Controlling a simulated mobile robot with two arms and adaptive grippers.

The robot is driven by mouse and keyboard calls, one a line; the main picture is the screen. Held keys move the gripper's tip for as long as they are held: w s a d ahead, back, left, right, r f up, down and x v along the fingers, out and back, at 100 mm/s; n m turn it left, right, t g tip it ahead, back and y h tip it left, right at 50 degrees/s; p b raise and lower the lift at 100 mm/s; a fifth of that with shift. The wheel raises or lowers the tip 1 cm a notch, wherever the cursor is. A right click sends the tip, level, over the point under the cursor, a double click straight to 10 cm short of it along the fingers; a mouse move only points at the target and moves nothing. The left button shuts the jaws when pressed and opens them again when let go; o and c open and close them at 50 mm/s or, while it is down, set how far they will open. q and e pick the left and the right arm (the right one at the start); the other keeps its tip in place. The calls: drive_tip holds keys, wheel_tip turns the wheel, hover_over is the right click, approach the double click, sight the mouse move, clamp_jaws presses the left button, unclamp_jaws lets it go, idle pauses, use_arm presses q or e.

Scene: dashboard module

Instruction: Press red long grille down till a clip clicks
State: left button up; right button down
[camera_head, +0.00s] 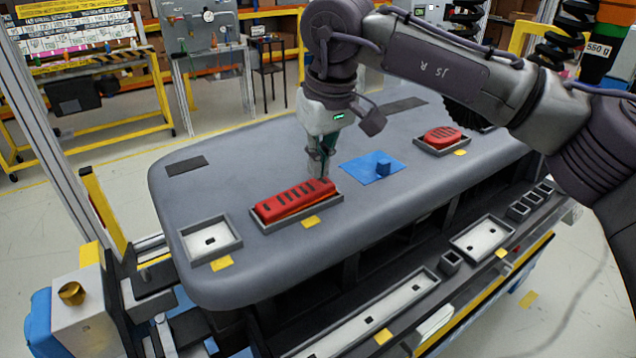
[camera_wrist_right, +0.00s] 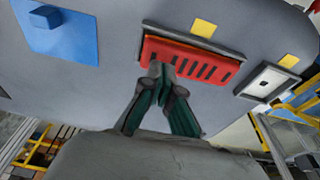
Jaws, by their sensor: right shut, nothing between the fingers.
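The red long grille (camera_head: 292,202) sits in a grey-rimmed long frame (camera_head: 262,227) on the dashboard panel. Its right end looks lower in the frame than its left part, so it seems slightly tilted. My right gripper (camera_head: 319,176) points down at the grille's right end, with its fingertips at or very near the top surface. The fingers are shut with nothing between them. In the right wrist view the grille (camera_wrist_right: 200,66) shows its dark slots, and the shut fingertips (camera_wrist_right: 160,72) cover one end of it. The clip cannot be seen. My left gripper is not in view.
An empty grey-rimmed square frame (camera_head: 209,240) lies to the left. A blue plate with a knob (camera_head: 372,168) is to the right, and a red oval grille (camera_head: 442,136) in its frame is farther right. Along the front runs a rack with trays (camera_head: 375,312).

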drive_tip(key=shift+s+f+b, duration=0.1)
drive_tip(key=shift+f+b, duration=0.55)
drive_tip(key=shift+f, duration=0.65)
idle(0.4)
drive_tip(key=shift+r, duration=0.1)
idle(0.4)
drive_tip(key=shift+r+p, duration=0.7)
wheel_tip(320, 180, up, 7)
drive_tip(key=p, duration=0.5)
drive_tip(key=shift+f+p, duration=0.15)
drive_tip(key=shift+p, duration=0.15)
drive_tip(key=shift+f, duration=0.1)
